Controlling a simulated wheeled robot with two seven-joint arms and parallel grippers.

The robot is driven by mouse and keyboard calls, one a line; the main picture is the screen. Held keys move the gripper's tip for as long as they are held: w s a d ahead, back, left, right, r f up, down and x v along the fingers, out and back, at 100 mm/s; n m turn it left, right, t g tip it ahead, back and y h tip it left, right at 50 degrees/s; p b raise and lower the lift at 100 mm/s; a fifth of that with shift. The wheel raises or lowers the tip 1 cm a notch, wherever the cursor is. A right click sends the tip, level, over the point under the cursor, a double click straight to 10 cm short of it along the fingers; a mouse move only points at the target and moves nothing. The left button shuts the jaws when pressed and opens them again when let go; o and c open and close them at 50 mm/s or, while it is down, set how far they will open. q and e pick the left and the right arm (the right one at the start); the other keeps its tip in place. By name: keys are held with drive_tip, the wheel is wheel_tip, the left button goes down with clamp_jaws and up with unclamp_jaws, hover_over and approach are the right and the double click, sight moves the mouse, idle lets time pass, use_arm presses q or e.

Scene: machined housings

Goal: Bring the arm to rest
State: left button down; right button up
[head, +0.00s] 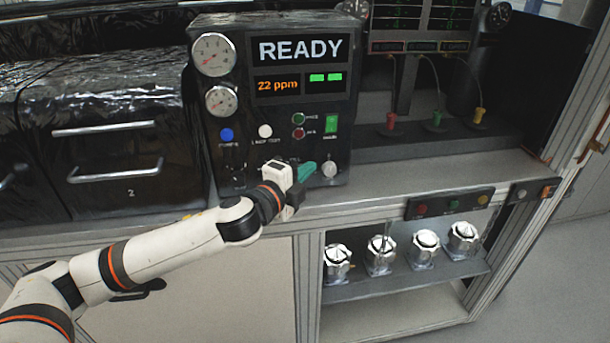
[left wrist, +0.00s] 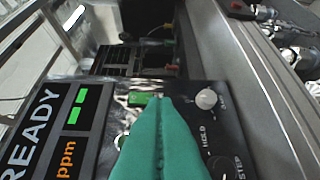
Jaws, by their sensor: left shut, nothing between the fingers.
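My left arm (head: 160,248) reaches in from the left in the head view. Its gripper (head: 307,171) has green fingers and is in front of the lower part of a black control panel (head: 240,110), near a silver knob (head: 329,169). In the left wrist view the green fingers (left wrist: 159,100) are together, with nothing between them, in front of the panel face. Whether the fingertips touch the panel I cannot tell. The panel's screen (head: 300,50) reads READY, with 22 ppm and two green bars below. My right gripper is not in view.
Several silver machined housings (head: 380,255) stand on a shelf below the counter. A small button box (head: 450,203) is on the counter's front edge. Red, green and yellow connectors (head: 436,118) stand at the back right. A drawer unit (head: 115,140) is left of the panel.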

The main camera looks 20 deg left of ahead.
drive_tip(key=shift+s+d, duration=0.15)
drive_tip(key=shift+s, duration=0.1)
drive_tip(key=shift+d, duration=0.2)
